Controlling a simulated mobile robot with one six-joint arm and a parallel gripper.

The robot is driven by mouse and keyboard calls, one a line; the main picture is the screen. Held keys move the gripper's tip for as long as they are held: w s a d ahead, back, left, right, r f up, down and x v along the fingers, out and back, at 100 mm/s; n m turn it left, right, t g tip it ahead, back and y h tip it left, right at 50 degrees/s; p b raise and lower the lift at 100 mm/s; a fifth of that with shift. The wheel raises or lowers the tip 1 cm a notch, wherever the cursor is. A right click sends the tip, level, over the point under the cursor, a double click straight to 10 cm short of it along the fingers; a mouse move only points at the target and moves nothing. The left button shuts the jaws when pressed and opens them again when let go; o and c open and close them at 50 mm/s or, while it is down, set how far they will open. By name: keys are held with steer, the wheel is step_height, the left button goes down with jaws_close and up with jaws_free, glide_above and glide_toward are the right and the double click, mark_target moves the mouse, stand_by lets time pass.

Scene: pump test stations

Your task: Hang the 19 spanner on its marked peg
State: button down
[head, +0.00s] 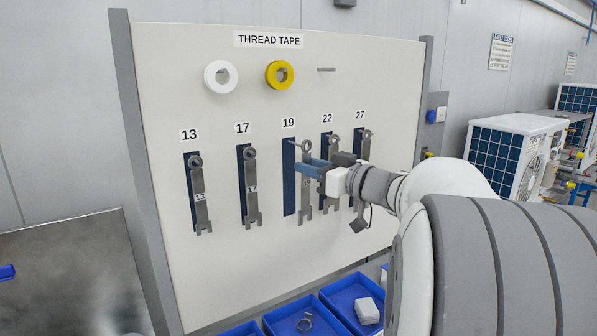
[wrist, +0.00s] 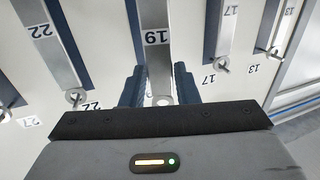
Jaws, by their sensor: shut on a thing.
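The 19 spanner (head: 306,192) is a grey steel spanner held upright, ring end up, in front of the board. Its 19 mark shows in the wrist view (wrist: 157,38). My gripper (head: 308,168) is shut on it just below the ring, with blue fingers on either side; the fingers also show in the wrist view (wrist: 160,90). The dark blue outline (head: 289,185) under the label 19 (head: 288,123) is bare on its left part. The spanner's ring appears right of that outline's top. I cannot tell whether the ring touches the peg.
The 13 spanner (head: 199,196), 17 spanner (head: 250,188), 22 spanner (head: 328,196) and 27 spanner (head: 367,147) hang on the board (head: 230,260). My gripper partly hides the 22 and 27. White and yellow tape rolls hang above. Blue bins (head: 290,318) stand below.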

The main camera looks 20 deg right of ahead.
steer(key=shift+w+a+f, duration=0.1)
steer(key=shift+w+a, duration=0.05)
steer(key=shift+w, duration=0.6)
steer(key=shift+w+a+f, duration=0.1)
steer(key=shift+w+a, duration=0.05)
steer(key=shift+w, duration=0.6)
steer(key=shift+w+a+f, duration=0.1)
steer(key=shift+w+a, duration=0.05)
steer(key=shift+w, duration=0.6)
steer(key=c, duration=1)
jaws_free()
steer(key=shift+a, duration=0.1)
steer(key=shift+c, duration=0.2)
